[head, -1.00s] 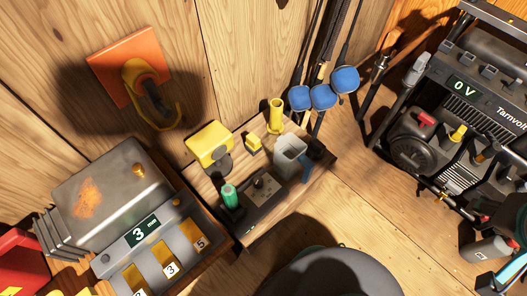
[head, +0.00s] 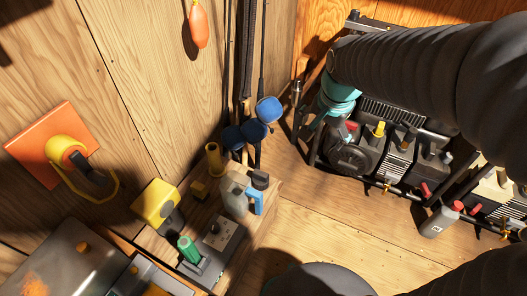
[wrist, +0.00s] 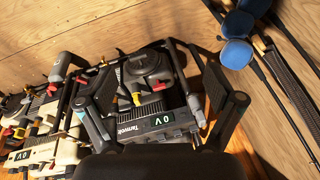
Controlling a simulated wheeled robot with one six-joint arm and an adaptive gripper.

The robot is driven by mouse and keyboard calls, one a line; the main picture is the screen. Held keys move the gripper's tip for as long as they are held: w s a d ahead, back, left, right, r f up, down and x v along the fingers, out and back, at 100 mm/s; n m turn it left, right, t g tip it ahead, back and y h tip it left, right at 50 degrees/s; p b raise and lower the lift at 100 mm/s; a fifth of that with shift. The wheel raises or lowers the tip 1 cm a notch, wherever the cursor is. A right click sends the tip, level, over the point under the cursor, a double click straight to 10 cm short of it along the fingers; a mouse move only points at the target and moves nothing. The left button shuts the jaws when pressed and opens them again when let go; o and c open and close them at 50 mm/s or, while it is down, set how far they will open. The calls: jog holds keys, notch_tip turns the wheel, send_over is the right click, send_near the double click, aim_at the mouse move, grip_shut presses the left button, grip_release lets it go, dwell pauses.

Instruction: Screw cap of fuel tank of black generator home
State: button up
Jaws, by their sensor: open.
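The black generator (head: 395,150) stands at the right in the head view, partly covered by my arm. I cannot tell for sure which part is the fuel tank cap. My gripper (wrist: 155,78) is open and empty, with its fingers spread to either side of the generator's near end. In the head view my arm hides most of the gripper.
Rods with blue ends (head: 266,110) lean in the corner. A low wooden bench (head: 262,200) carries a yellow box (head: 157,203) and a jug (head: 235,192). The floor between is clear.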

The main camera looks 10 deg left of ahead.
jog(key=w+a+f+m+g, duration=0.2)
jog(key=w+a+f+m, duration=0.3)
jog(key=a+f, duration=0.45)
jog(key=m, duration=0.2)
send_near(261, 179)
jog(key=w+a+r, duration=0.1)
jog(key=w+r, duration=0.1)
jog(key=w, duration=0.1)
jog(key=shift+s+a+f+g+h, duration=0.2)
jog(key=shift+a+f+g+h, duration=0.1)
jog(key=shift+f+g, duration=0.15)
notch_tip(261, 179, down, 8)
jog(key=shift+f+b, duration=0.1)
jog(key=shift+b, duration=0.4)
jog(key=shift+s+d+f, duration=0.15)
jog(key=shift+d+f, duration=0.05)
jog(key=shift+f, duration=1.1)
jog(key=shift+s+d+f, duration=0.1)
jog(key=shift+d+f, duration=0.1)
jog(key=shift+f, duration=1.1)
jog(key=c, duration=1.2)
